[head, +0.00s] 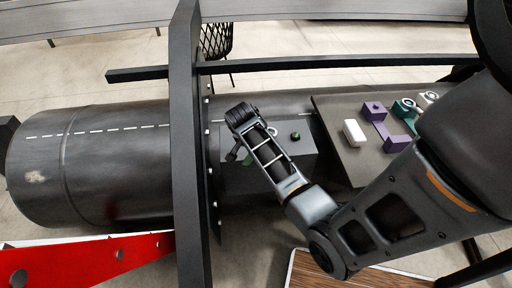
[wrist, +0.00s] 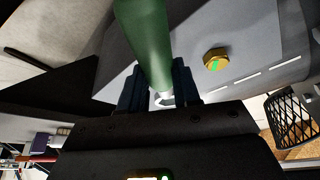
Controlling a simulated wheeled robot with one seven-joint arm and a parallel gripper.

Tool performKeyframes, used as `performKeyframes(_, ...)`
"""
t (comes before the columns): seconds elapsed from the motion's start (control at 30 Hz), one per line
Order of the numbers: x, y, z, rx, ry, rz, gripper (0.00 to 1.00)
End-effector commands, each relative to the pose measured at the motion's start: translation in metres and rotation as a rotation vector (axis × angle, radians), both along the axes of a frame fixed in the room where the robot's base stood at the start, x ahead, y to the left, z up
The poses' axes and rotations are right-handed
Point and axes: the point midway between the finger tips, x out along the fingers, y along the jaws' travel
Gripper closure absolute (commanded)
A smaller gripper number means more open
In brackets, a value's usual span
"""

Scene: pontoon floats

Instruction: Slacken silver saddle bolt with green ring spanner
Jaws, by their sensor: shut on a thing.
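My gripper (wrist: 157,88) is shut on the green ring spanner (wrist: 147,35), whose thick green handle runs away from me between the fingers in the wrist view. A brass-coloured hex bolt with a green mark (wrist: 215,60) stands free to the right of the spanner in the wrist view. I cannot make out the silver bolt or whether the spanner's ring sits on anything.
A dark upright flange beam (head: 187,130) stands just left of my gripper. A table (head: 350,170) at the right bears a white block (head: 354,132), purple holders (head: 378,120) and a teal holder (head: 405,108). A black rail (head: 300,64) crosses behind. A red beam (head: 90,262) lies front left.

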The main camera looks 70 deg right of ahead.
Motion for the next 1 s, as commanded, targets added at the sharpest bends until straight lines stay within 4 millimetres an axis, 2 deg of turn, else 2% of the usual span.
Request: performKeyframes(1.0, 0.0002, -0.0004, -0.0057, -0.001, -0.001, 0.000, 1.00)
